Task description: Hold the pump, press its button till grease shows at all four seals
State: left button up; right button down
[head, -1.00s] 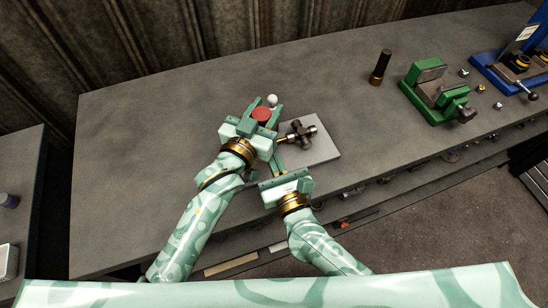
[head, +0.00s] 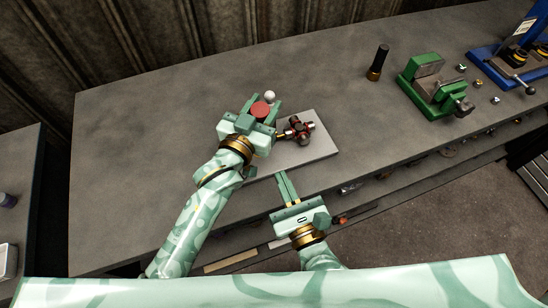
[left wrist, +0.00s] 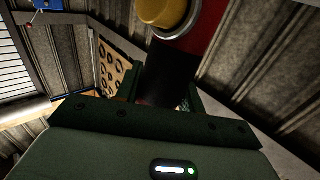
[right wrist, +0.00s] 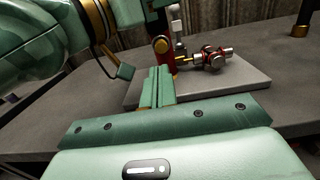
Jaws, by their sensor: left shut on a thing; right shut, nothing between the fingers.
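The grease pump (head: 262,110) shows its round red top in the head view, between the fingers of my left gripper (head: 263,104), which is shut on it. Its yellow button (left wrist: 163,12) and red body show in the left wrist view; the button (right wrist: 161,45) faces my right gripper in the right wrist view. The pump's nozzle points at the metal cross joint (head: 298,129) on a grey plate (head: 318,152). Red rings show at the cross ends (right wrist: 212,58); the far side is partly hidden. My right gripper (head: 283,174) is shut, empty, and apart from the button.
A black cylinder with a gold base (head: 377,62) stands at the back. A green vise (head: 432,88) and a blue fixture (head: 505,66) with small metal parts stand at the right. The left part of the bench (head: 130,150) is clear.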

pick_arm(q)
jog(key=shift+f, duration=0.2)
pick_arm(e)
jog(key=shift+v, duration=2.4)
jog(key=shift+w, duration=0.1)
pick_arm(q)
jog(key=o, duration=2.2)
jog(key=shift+r, duration=0.2)
jog(key=shift+c, duration=0.2)
jog(key=shift+a, duration=0.1)
jog(key=shift+s+a+r+p, duration=0.1)
jog(key=shift+s+a+p, duration=0.2)
jog(key=shift+s+p, duration=0.25)
jog(key=p+v, duration=0.2)
jog(key=v, duration=0.2)
jog(key=shift+s+a, duration=0.15)
jog(key=shift+s, duration=0.15)
pick_arm(e)
notch_tip(320, 180, up, 3)
jog(key=shift+r, duration=0.2)
pick_arm(q)
jog(key=shift+s, duration=0.1)
